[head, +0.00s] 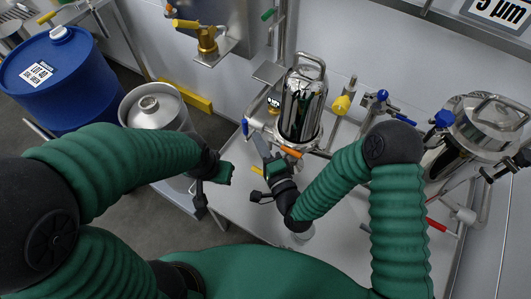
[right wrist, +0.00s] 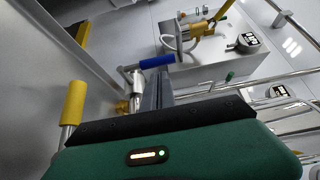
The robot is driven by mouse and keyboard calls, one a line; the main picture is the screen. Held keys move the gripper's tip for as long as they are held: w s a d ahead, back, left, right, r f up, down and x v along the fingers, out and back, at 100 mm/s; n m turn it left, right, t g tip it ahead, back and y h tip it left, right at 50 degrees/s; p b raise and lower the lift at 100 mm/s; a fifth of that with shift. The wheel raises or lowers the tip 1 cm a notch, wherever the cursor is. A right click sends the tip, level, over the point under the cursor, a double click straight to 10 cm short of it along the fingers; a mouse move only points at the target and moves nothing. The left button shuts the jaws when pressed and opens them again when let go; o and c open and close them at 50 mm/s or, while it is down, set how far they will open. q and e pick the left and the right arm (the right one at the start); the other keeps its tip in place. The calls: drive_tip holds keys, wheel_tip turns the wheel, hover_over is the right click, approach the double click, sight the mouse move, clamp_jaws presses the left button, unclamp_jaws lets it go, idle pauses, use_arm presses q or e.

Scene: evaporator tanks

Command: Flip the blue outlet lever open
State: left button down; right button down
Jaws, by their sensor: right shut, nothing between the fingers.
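A small blue lever (head: 245,127) shows at the left side of the shiny steel filter housing (head: 302,105) in the head view. In the right wrist view a blue lever (right wrist: 157,61) lies roughly level on a steel valve, just beyond my fingertips. My right gripper (head: 260,144) is shut and empty, close to the lever; its fingers also show in the right wrist view (right wrist: 158,78). I cannot tell whether they touch the lever. My left gripper (head: 200,200) hangs left of the bench, away from the lever; its fingers are too dark to read.
More blue handles (head: 400,118) and a yellow one (head: 341,104) stand right of the housing. An orange lever (head: 290,153) is in front of it. A blue drum (head: 55,85) and a steel can (head: 153,108) stand at left. A steel tank (head: 470,140) stands at right.

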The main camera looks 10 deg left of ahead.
drive_tip(key=x, duration=0.2)
drive_tip(key=shift+w+a, duration=0.2)
drive_tip(key=shift+a, duration=0.05)
